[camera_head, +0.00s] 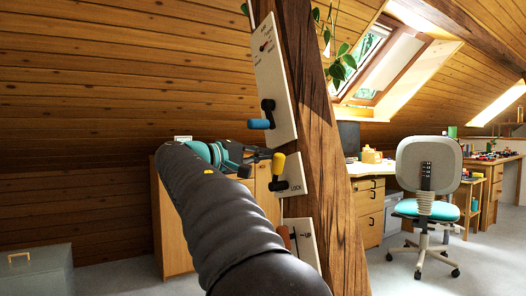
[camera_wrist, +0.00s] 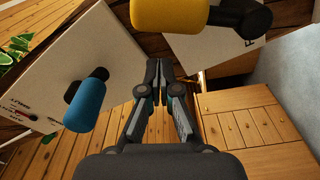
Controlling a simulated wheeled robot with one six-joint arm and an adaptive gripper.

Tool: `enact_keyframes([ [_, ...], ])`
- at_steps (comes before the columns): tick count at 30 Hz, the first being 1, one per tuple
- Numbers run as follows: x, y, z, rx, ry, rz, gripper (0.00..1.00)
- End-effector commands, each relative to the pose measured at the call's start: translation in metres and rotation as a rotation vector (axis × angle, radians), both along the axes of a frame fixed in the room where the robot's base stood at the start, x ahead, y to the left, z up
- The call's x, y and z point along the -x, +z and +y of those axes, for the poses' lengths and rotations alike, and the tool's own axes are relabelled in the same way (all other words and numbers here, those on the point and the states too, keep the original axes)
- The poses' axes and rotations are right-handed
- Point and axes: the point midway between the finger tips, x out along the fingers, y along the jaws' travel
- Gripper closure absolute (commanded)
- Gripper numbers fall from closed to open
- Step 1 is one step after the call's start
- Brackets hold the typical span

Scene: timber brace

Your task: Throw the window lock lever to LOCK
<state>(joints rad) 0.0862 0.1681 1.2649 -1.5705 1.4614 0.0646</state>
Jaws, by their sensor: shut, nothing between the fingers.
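The lock panel (camera_head: 292,174) is a white plate on the slanted timber post, with the word LOCK at its lower right. Its lever has a black pivot and a yellow grip (camera_head: 278,163) that stands up above the pivot, not down by the word. My gripper (camera_head: 266,154) is shut and empty, close to the left of the yellow grip; I cannot tell if they touch. In the wrist view the shut fingertips (camera_wrist: 158,68) are below the yellow grip (camera_wrist: 170,14), which is cut off by the top edge. Part of the lock panel (camera_wrist: 205,50) shows behind.
A larger white panel (camera_head: 270,75) with a dial and a blue-gripped lever (camera_head: 259,124) is above on the post (camera_head: 318,120). A lower panel (camera_head: 304,243) marked UP has an orange lever (camera_head: 285,237), partly behind my arm. A wooden cabinet (camera_head: 170,235) stands behind.

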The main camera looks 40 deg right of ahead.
Motion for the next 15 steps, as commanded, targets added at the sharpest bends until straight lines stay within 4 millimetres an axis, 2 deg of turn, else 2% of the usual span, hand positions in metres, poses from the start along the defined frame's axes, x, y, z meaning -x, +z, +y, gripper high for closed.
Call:
enact_keyframes([
  [1, -0.005, 0.007, 0.001, 0.000, -0.001, 0.000, 1.00],
  [9, -0.005, 0.001, 0.066, 0.000, 0.013, 0.001, 1.00],
  [15, -0.004, 0.000, 0.093, 0.000, 0.012, 0.000, 1.00],
])
